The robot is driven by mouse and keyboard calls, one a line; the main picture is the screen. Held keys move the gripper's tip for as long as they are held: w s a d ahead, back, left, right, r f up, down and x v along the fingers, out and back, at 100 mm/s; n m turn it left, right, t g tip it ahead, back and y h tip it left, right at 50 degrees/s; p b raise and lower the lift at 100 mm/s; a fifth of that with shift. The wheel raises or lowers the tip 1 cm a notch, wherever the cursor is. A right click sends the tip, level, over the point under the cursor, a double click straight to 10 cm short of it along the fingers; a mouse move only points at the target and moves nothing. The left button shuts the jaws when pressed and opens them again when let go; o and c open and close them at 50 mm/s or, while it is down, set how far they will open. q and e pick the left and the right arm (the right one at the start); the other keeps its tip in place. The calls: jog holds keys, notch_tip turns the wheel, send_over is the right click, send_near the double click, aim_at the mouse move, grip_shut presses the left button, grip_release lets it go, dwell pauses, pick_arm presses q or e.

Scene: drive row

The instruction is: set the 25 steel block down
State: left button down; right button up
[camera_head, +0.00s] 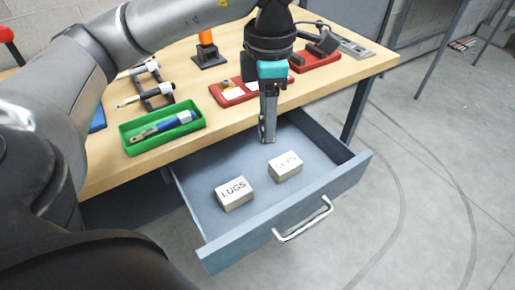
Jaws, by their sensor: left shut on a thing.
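My left gripper (268,134) points straight down over the back part of the open drawer (215,253), in front of the table edge. It is shut on a slim grey steel piece, which I take for the 25 steel block; the fingers mostly hide it and no number can be read. From this angle I cannot tell how high it is above the drawer floor. My right gripper is out of view.
A block marked LUGS (234,193) and another lettered block (285,166) lie in the drawer. On the table (218,128) are a green tray (150,147) with a blue-handled tool, red trays (230,96) and a tool rack (153,92). The drawer's back left floor is clear.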

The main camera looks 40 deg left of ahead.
pick_arm(q)
jog(key=shift+w+f+n, duration=0.2)
jog(key=shift+n, duration=0.1)
jog(key=shift+f, duration=0.4)
notch_tip(320, 180, down, 14)
jog(key=b, duration=0.5)
jog(key=shift+f, duration=0.25)
jog(key=shift+f+b, duration=0.7)
jog(key=shift+f, duration=1.5)
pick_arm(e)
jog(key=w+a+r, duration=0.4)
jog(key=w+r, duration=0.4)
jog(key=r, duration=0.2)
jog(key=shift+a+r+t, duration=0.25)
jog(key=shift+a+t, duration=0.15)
